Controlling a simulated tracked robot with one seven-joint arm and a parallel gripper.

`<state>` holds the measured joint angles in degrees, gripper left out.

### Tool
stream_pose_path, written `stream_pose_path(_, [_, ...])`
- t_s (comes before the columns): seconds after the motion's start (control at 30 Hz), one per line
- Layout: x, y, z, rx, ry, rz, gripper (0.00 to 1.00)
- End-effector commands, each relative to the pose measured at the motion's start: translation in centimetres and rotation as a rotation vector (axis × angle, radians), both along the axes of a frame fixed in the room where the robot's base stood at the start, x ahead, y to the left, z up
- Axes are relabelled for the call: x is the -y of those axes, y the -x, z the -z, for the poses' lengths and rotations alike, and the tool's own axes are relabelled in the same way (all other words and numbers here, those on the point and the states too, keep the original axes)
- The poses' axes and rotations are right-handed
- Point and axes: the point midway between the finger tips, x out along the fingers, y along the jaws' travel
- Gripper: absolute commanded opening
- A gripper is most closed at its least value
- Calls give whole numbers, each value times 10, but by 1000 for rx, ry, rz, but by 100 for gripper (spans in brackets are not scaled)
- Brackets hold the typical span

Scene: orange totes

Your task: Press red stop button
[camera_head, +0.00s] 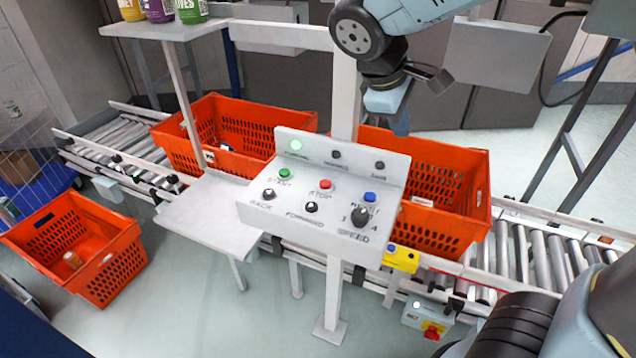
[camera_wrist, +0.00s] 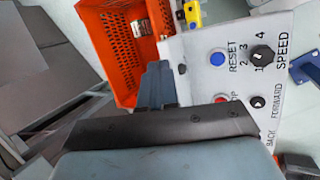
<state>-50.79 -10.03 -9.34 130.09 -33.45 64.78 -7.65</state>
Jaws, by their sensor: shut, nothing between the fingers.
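The white control panel (camera_head: 300,207) stands on a post in the middle of the head view. Its red stop button (camera_head: 325,184) sits between the green start button (camera_head: 285,173) and the blue reset button (camera_head: 369,196). My gripper (camera_head: 401,128) is shut and empty, above and behind the panel's upper right, apart from the red button. In the wrist view the shut fingers (camera_wrist: 158,78) lie beside the panel's edge. The red button (camera_wrist: 222,98) shows there partly hidden by my gripper's body, near the blue button (camera_wrist: 217,59).
A black speed knob (camera_head: 360,217) and two black knobs sit on the panel's front. A green lamp (camera_head: 296,145) glows on its raised back. Orange totes (camera_head: 440,215) stand on the roller conveyor behind. A white shelf (camera_head: 208,218) adjoins the panel's left.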

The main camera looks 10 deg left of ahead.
Motion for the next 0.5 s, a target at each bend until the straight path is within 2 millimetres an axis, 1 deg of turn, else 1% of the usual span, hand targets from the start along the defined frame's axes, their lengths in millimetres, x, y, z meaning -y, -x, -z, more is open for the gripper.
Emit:
stream_pose_path(0.03, [-18,-1,4,-2,45,-57,0])
stream_pose_path(0.13, [-47,-3,10,4,129,-157,0])
stream_pose_path(0.3, [-95,0,18,28,254,-306,0])
stream_pose_path(0.4, [-116,3,22,43,309,-369,0])
stream_pose_path(0.5, [-130,6,24,55,343,-411,0])
